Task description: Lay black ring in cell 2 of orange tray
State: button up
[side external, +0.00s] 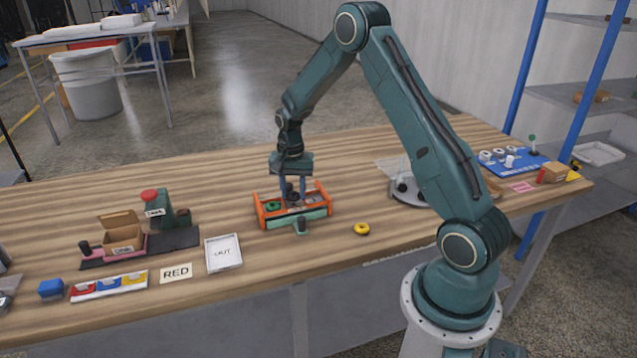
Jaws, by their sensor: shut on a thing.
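The orange tray (262,215) stands on the wooden table, with a green front piece and a small green handle. A green ring (273,205) lies in its left part. My gripper (291,191) points straight down over the tray's middle. It is shut on a small dark thing, which looks like the black ring (293,197), low at the tray. Whether the ring touches the tray floor cannot be told at this size. The fingers partly hide the cells, and no cell numbers can be read.
A yellow ring (362,229) lies on the table right of the tray. An open cardboard box (123,233) stands farther left. A blue board (512,161) with white parts is at the right.

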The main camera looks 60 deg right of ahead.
dwell(0.3)
jog(key=o, duration=1.4)
jog(key=shift+o, duration=0.2)
jog(key=shift+r, duration=0.2)
notch_tip(320, 180, up, 7)
jog(key=shift+f, duration=0.15)
dwell(0.5)
dwell(0.3)
